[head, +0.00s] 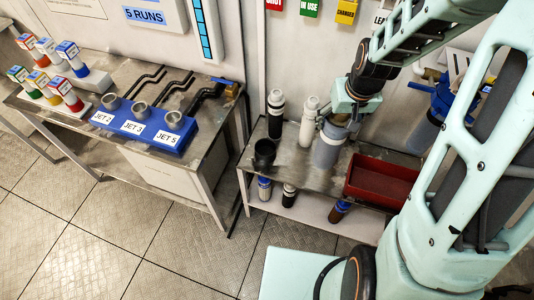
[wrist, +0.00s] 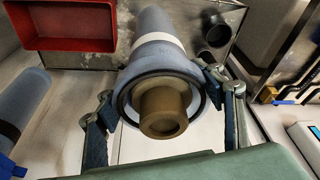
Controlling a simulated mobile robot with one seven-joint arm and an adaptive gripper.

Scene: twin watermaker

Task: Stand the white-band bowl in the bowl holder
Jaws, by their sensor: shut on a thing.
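The white-band bowl is a blue-grey cylinder (head: 328,148). In the wrist view its wide collar and open mouth face the camera, with a white band (wrist: 163,42) beyond the collar. A brown round piece (wrist: 164,112) sits inside the mouth. My gripper (wrist: 162,100) is shut on the bowl, a finger on each side of the collar; it also shows in the head view (head: 345,118). The bowl is about upright over the steel bench; whether its lower end touches cannot be told. A black open cup (head: 264,153), possibly the bowl holder, stands to its left, empty-looking.
A red tray (head: 383,182) is on the bench right of the bowl. A black cylinder (head: 276,112) and a white one (head: 309,120) stand behind. Several bottles are on the shelf below. The blue jet block (head: 140,127) is on the left table.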

